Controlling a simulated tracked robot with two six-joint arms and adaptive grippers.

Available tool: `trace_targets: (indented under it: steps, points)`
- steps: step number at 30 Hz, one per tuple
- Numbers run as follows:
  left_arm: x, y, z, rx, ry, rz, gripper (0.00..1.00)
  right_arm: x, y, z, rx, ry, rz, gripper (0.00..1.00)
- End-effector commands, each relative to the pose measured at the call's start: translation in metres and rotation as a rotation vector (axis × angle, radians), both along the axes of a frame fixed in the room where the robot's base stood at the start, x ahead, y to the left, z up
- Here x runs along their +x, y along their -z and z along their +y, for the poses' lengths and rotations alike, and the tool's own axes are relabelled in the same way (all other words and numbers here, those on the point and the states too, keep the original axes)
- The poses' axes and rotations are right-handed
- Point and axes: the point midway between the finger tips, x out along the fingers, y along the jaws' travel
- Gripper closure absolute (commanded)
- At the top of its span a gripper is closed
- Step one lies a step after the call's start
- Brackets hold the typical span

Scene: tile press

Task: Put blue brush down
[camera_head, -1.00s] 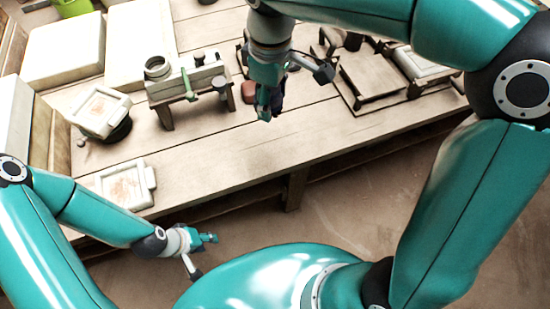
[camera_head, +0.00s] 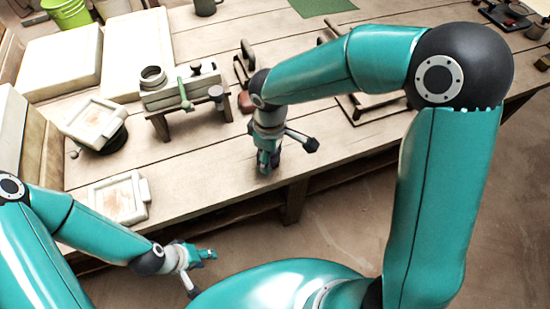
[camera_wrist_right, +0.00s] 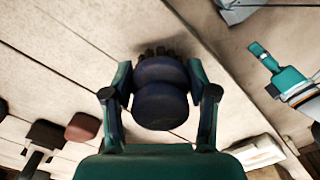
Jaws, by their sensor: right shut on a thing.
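The blue brush (camera_wrist_right: 162,98) is dark navy with a rounded body, and dark bristles show at its far end in the right wrist view. My right gripper (camera_wrist_right: 160,100) is shut on it, with one finger on each side. In the head view my right gripper (camera_head: 266,168) points down over the front edge of the wooden table (camera_head: 220,160). The brush is mostly hidden there by the gripper. I cannot tell whether the bristles touch the tabletop. My left gripper (camera_head: 207,255) hangs empty in front of the table, and its finger opening is unclear.
A small bench (camera_head: 190,95) with a white ring and green-handled tool stands left of the gripper. A reddish-brown block (camera_head: 245,102) lies behind it. White framed tiles (camera_head: 95,122) (camera_head: 120,197) are at the left. The front tabletop between is clear.

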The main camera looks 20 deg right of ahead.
Motion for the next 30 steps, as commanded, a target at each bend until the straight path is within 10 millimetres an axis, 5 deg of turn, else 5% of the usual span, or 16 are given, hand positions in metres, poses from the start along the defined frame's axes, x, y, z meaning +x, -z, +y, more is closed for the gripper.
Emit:
trace_targets:
  steps: [4, 16, 17, 20, 30]
  points:
    - [0.0, 0.003, 0.0, 0.0, 0.0, 0.0, 0.6, 0.0, 0.021, 0.0, 0.0, 0.001, 0.001, 0.74]
    - [0.0, 0.006, 0.0, 0.0, 0.0, 0.0, 0.6, 0.0, 0.027, 0.0, 0.001, 0.001, -0.001, 0.74]
    - [0.0, 0.005, 0.0, 0.0, 0.0, 0.0, 0.6, 0.0, 0.026, 0.0, 0.001, 0.002, -0.001, 0.37]
    - [0.0, 0.005, 0.0, 0.0, 0.0, 0.0, 0.6, 0.0, 0.025, 0.0, 0.001, 0.002, -0.001, 0.2]
    - [0.0, 0.004, 0.0, 0.0, 0.0, 0.0, 0.6, 0.0, 0.025, -0.001, 0.001, 0.002, -0.001, 0.17]
